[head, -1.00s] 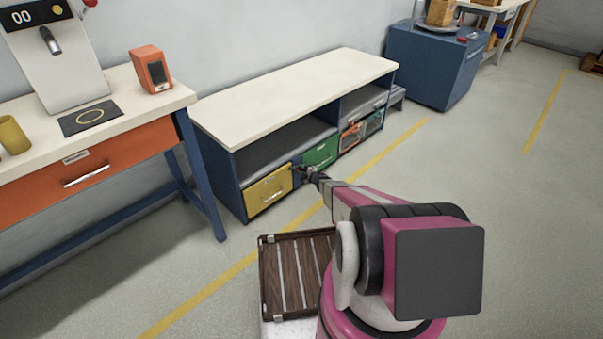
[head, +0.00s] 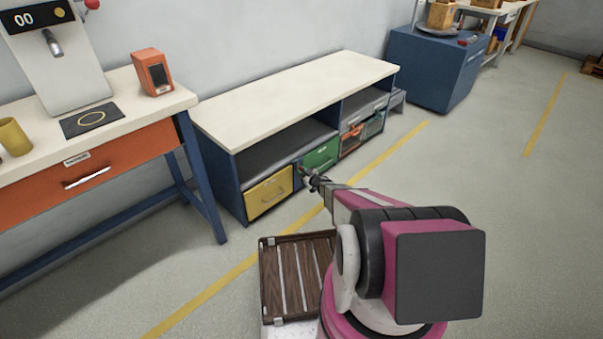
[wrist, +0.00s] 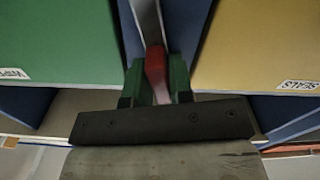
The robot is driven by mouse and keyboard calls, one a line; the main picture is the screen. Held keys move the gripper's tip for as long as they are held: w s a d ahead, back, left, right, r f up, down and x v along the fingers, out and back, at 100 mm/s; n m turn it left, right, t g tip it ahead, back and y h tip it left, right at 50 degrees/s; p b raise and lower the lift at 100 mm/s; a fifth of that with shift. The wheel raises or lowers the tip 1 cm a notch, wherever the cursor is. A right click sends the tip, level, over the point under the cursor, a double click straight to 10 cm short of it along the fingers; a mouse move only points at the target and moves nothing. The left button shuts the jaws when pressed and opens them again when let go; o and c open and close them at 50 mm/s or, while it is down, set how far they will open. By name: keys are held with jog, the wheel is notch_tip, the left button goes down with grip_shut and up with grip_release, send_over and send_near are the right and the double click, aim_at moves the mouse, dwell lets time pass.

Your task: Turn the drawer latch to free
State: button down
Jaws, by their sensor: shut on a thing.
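The drawer latch (wrist: 156,62) is a grey metal lever with a red end, in front of the blue post between the yellow drawer (head: 269,194) and the green drawer (head: 320,155). In the wrist view the green drawer (wrist: 60,40) is at left and the yellow drawer (wrist: 262,40) at right. My gripper (wrist: 156,82) has its green-padded fingers closed on the red end. In the head view my gripper (head: 305,174) is at the post, and the latch is too small to make out. Both drawers look shut.
The low cabinet (head: 297,98) has a pale top and open shelves above its drawers. A workbench (head: 150,98) with an orange drawer stands at left. A brown slatted tray (head: 297,272) is beside my arm. The floor to the right is clear.

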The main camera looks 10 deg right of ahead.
jog(key=shift+m, duration=1.3)
jog(key=c, duration=1.1)
grip_release()
jog(key=shift+s, duration=0.15)
